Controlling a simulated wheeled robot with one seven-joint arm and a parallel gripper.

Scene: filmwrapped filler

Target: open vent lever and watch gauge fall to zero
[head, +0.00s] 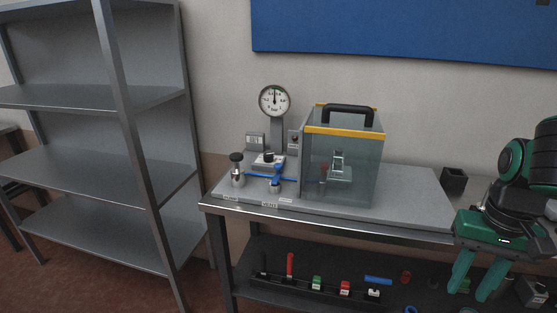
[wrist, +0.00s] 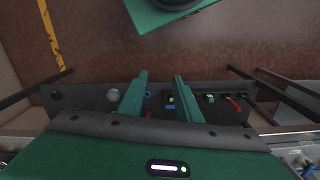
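The round white gauge (head: 274,100) stands on a grey post at the back of the bench plate. Its needle points roughly straight up; the numbers are too small to read. A blue lever (head: 276,179) sits on a fitting in front of the gauge, at the left of the clear chamber (head: 345,160). I cannot read the labels to confirm that it is the vent lever. My gripper (head: 469,293) hangs at the far right, beyond the bench plate and well away from the lever. Its green fingers are apart and empty, as the wrist view (wrist: 160,76) also shows.
A silver bottle-like part with a black knob (head: 237,170) stands left of the lever. The chamber has a yellow rim and black handle (head: 347,109). A small black box (head: 453,180) sits at the right. The lower shelf (head: 250,250) holds several small tools. Grey shelving (head: 125,130) stands left.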

